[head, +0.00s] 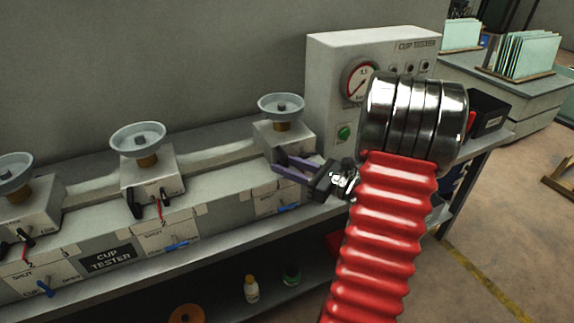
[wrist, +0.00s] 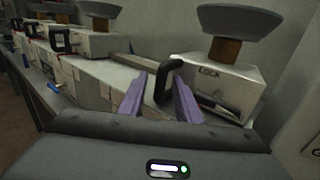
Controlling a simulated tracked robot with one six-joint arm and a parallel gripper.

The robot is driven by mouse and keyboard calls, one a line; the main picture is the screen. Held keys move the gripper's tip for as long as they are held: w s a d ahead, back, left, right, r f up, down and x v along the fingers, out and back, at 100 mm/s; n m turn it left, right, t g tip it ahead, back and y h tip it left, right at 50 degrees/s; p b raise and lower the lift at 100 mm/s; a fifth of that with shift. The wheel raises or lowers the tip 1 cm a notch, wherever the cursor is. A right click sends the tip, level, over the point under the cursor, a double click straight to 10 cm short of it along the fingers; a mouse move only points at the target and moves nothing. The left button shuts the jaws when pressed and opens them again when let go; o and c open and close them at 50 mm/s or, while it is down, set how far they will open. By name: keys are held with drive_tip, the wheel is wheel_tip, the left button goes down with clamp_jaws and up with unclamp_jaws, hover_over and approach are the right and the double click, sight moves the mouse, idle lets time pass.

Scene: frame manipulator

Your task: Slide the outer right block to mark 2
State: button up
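The outer right block (head: 286,137) is a pale box with a grey cup (head: 281,104) on a brown stem. It stands at the right end of the bench rail, beside the gauge cabinet. In the wrist view the block (wrist: 228,82) shows the word LOCK and a black handle (wrist: 165,80). My gripper (head: 281,161) is at the block's front. Its purple fingers (wrist: 160,92) are apart, with the handle showing between them; I cannot tell whether they touch it. Mark 2 cannot be made out in either view.
The rail (head: 215,155) between the middle and right blocks is clear. Blue levers (head: 177,246) line the bench front. The gauge cabinet (head: 327,85) stands close on the right.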

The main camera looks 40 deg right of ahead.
drive_tip(key=shift+w, duration=0.15)
drive_tip(key=shift+c, duration=0.2)
clamp_jaws()
idle(0.5)
